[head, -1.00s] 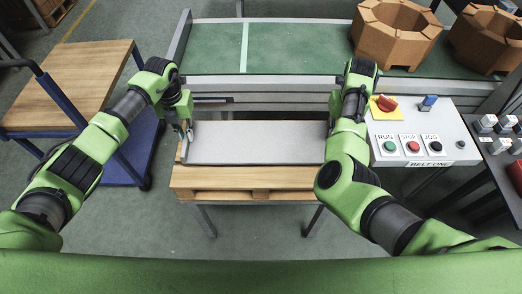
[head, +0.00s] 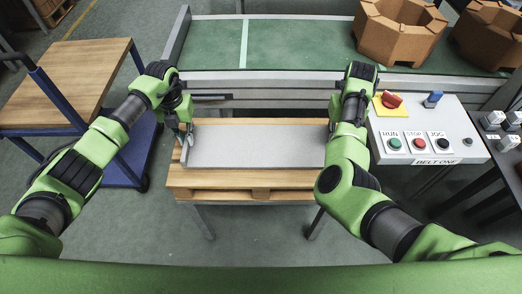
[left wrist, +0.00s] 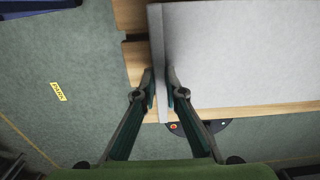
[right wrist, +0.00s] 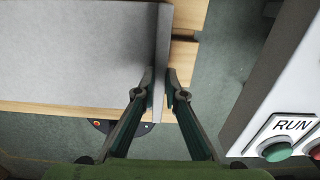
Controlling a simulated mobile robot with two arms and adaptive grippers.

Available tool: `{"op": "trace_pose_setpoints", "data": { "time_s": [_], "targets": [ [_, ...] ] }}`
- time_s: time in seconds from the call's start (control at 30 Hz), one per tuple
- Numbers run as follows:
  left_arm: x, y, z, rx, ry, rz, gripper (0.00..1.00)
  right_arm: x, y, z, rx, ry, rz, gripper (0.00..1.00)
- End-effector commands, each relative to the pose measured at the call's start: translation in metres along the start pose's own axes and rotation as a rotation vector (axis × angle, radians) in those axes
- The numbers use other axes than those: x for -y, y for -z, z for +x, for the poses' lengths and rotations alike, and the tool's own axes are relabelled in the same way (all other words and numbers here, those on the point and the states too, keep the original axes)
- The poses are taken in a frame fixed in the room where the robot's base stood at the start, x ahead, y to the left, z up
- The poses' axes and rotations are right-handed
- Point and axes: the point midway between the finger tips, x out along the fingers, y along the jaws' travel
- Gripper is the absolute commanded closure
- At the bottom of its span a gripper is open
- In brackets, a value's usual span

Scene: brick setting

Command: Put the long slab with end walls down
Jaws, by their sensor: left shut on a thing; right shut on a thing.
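The long grey slab (head: 258,146) lies level over the wooden pallet (head: 240,179) in the head view. I cannot tell whether it touches the pallet. Its left end wall (left wrist: 157,50) stands between the fingers of my left gripper (left wrist: 159,88), which is shut on it. Its right end wall (right wrist: 162,45) is between the fingers of my right gripper (right wrist: 159,86), which is shut on it. In the head view my left gripper (head: 186,139) shows at the slab's left end, while the right arm hides the right end wall.
The green conveyor (head: 290,45) runs behind the pallet, with brown octagonal pieces (head: 402,30) on it. A control box (head: 430,135) with buttons stands close on the right. A blue-framed cart (head: 70,82) is at the left. Pallet boards show bare behind and in front of the slab.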

Motion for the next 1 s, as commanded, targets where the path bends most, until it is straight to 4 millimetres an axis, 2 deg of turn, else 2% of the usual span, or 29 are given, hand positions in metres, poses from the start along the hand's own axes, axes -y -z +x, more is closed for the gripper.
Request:
{"op": "trace_pose_setpoints", "data": {
  "time_s": [0.17, 0.2, 0.27, 0.67, 0.83, 1.0],
  "targets": [
    [0.000, -0.002, 0.008, 0.004, 0.001, 0.000, 1.00, 0.001, -0.002, 0.008, 0.005, 0.002, 0.001, 1.00],
    [0.000, 0.000, 0.010, 0.000, 0.000, 0.000, 0.87, 0.000, 0.000, 0.010, 0.001, 0.001, 0.001, 0.87],
    [0.000, 0.000, 0.009, 0.000, 0.000, 0.000, 0.72, 0.000, 0.000, 0.008, 0.000, 0.001, 0.000, 0.72],
    [0.000, -0.001, 0.004, 0.002, 0.000, 0.000, 0.72, 0.000, 0.000, 0.008, 0.000, 0.000, 0.000, 0.72],
    [-0.001, -0.001, -0.019, 0.005, -0.001, 0.002, 0.72, 0.000, 0.000, 0.008, 0.000, 0.000, 0.000, 0.72],
    [-0.001, -0.002, -0.057, 0.007, -0.001, 0.001, 0.72, 0.000, 0.000, 0.009, 0.000, 0.000, 0.000, 0.72]
  ]
}}
